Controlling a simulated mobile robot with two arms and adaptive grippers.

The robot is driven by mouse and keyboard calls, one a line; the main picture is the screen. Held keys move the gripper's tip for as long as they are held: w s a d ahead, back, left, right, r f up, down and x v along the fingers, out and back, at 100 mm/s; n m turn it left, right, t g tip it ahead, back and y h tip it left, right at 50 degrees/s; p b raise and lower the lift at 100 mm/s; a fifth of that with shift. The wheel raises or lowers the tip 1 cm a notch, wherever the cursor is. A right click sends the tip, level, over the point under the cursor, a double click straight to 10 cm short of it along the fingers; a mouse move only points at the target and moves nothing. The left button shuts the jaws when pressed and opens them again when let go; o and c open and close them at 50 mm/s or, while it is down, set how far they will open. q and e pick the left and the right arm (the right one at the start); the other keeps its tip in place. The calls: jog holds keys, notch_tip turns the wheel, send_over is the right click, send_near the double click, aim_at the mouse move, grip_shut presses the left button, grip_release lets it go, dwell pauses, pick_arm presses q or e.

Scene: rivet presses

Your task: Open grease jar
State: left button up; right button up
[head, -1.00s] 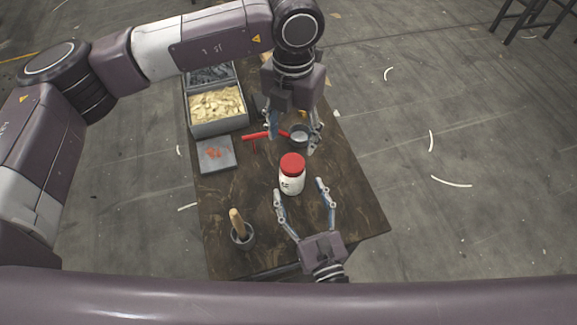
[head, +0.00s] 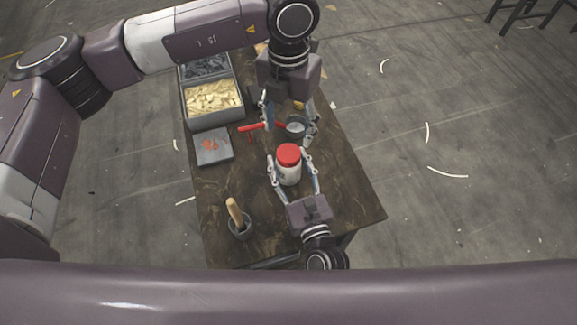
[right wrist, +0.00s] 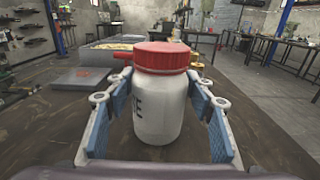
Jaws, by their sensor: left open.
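The grease jar is a white jar (head: 290,175) with a red lid (head: 288,154). It stands upright on the dark wooden table, and the lid is on. In the right wrist view the jar (right wrist: 160,108) is in the middle, with dark lettering on its side. My right gripper (head: 290,160) is around the jar from the near side, one finger on each side. Its jaws look open, with narrow gaps beside the jar in the head view. My left gripper (head: 289,122) is open, pointing down beyond the jar, above the table's far part. It is not on the lid.
A grey bin of yellowish pieces (head: 213,98), a grey plate (head: 213,146) and a mortar with wooden pestle (head: 236,215) stand on the left. The table's right side is clear.

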aim_at(289, 153)
grip_shut()
pick_arm(q)
jog(key=m, duration=0.9)
jog(key=shift+m, duration=0.4)
jog(key=m, duration=0.3)
jog(key=shift+m, duration=0.3)
jog(key=m, duration=1)
jog(key=shift+m, duration=0.4)
jog(key=m, duration=1)
jog(key=shift+m, duration=0.4)
jog(key=m, duration=0.5)
pick_arm(e)
jog(key=shift+r, duration=0.1)
pick_arm(q)
jog(key=shift+m, duration=0.3)
jog(key=shift+s+f, duration=0.1)
jog(key=shift+f, duration=3.9)
